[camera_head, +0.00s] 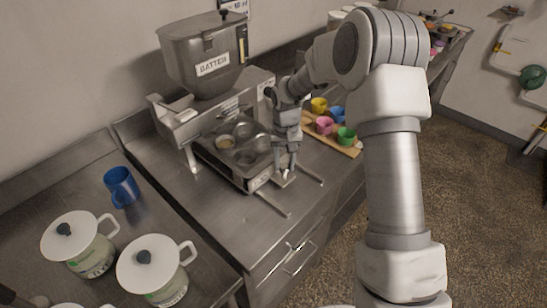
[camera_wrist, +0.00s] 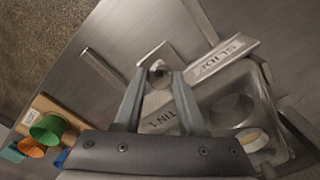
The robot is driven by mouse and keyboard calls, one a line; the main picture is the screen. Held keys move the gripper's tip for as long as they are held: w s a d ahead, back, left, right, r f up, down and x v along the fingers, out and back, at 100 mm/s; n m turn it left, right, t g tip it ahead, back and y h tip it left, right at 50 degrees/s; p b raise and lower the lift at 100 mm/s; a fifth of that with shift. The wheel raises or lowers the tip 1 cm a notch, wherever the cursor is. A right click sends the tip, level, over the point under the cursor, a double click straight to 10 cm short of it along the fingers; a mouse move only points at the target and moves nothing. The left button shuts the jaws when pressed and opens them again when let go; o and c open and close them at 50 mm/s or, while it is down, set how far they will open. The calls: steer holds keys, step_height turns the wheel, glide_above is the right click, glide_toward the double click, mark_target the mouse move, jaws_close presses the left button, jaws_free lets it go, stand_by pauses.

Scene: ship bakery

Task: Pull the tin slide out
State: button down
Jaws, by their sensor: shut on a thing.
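The tin slide (camera_head: 256,178) is a grey metal tray with several round tin cups, one holding pale batter. It sits under the batter machine in the head view. In the wrist view its front plate (camera_wrist: 222,60) reads "SLIDE", partly covered by my fingers. My gripper (camera_head: 286,176) is at the slide's front side. In the wrist view my gripper (camera_wrist: 158,76) is shut on the slide's small handle (camera_wrist: 159,70), with a finger on each side.
Two rails (camera_head: 272,205) extend forward over the clear steel counter. The batter hopper (camera_head: 205,50) stands above the slide. A wooden board (camera_head: 350,151) with several coloured cups lies to the right. A blue mug (camera_head: 121,186) and lidded jars (camera_head: 152,264) stand on the left.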

steer(key=s+d+b, duration=0.1)
steer(key=s+d, duration=1.2)
steer(key=shift+d, duration=0.2)
steer(key=shift+s, duration=0.1)
steer(key=c, duration=0.8)
jaws_free()
steer(key=shift+s+d, duration=0.1)
steer(key=shift+o, duration=0.2)
step_height(320, 180, up, 18)
steer(key=shift+f+p, duration=0.25)
steer(key=shift+p, duration=0.05)
